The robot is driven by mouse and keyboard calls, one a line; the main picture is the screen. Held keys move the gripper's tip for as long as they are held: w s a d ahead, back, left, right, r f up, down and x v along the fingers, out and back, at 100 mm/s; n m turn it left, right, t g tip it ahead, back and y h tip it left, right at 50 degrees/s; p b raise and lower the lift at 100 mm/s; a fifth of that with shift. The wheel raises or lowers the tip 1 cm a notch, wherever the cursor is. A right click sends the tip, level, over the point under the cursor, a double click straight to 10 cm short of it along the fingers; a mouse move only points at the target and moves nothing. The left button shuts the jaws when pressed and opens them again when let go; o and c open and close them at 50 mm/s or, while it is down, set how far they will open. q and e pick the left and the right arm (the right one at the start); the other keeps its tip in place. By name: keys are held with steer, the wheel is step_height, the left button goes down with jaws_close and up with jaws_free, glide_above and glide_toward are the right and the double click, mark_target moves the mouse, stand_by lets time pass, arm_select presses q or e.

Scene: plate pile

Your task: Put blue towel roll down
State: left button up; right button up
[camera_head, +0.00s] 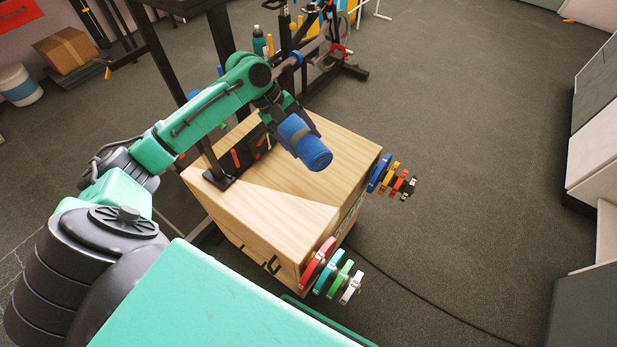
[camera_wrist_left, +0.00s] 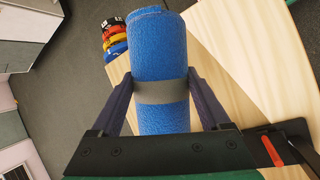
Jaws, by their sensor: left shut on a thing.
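The blue towel roll (camera_head: 313,152) has a grey band around its middle. My left gripper (camera_head: 299,141) is shut on it, above the top of a wooden box (camera_head: 268,205). In the left wrist view the roll (camera_wrist_left: 158,60) lies between both fingers of the gripper (camera_wrist_left: 160,92), which press near the grey band (camera_wrist_left: 161,91). Whether the roll touches the wood below is hard to tell; it appears held above it. My right gripper is not in view.
Coloured weight plates hang on pegs at the box's right side (camera_head: 380,172) and front corner (camera_head: 318,262). A black upright post foot (camera_head: 218,180) stands on the box top. A black tray with red-handled tools (camera_head: 243,157) lies behind it. The front of the box top is clear.

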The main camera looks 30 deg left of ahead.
mark_target(300, 127)
arm_select(q)
steer(key=w+a+r+n, duration=0.1)
steer(key=w+r+n+t, duration=0.1)
steer(key=r, duration=0.1)
steer(key=shift+w+a+y+b, duration=0.1)
steer(key=shift+a+y+b, duration=0.2)
steer(key=shift+a+y, duration=0.1)
steer(key=r, duration=0.1)
steer(key=r+n, duration=0.1)
steer(key=r+n+t, duration=0.1)
steer(key=shift+a+r+b, duration=0.25)
steer(key=shift+a+b, duration=0.05)
step_height(300, 127, down, 4)
steer(key=shift+r, duration=0.15)
step_height(300, 127, down, 16)
steer(key=shift+w+f+b, duration=0.1)
steer(key=shift+b, duration=1.1)
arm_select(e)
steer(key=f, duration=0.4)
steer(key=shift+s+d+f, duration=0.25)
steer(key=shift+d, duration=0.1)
arm_select(q)
steer(key=o, duration=1.4)
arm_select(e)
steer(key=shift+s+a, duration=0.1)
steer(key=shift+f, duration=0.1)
